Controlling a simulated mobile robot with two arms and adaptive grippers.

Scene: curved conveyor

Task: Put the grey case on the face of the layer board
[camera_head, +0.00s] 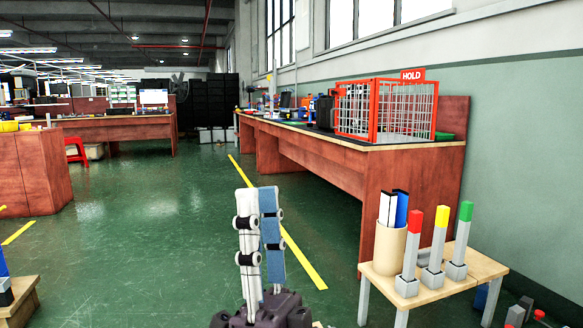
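My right gripper (258,193) stands upright at the bottom middle, with one white finger and one blue-faced finger close side by side. Nothing shows clearly between the fingers, and the angle hides how wide they are apart. My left gripper is out of view. I cannot make out a grey case or a layer board for certain in this view.
A small wooden table (450,290) at the lower right bears a beige cup (389,248) of binders and red, yellow and green light posts. A long wooden bench (325,178) along the wall carries a red HOLD cage (372,112). Green floor (150,240) lies clear left of it.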

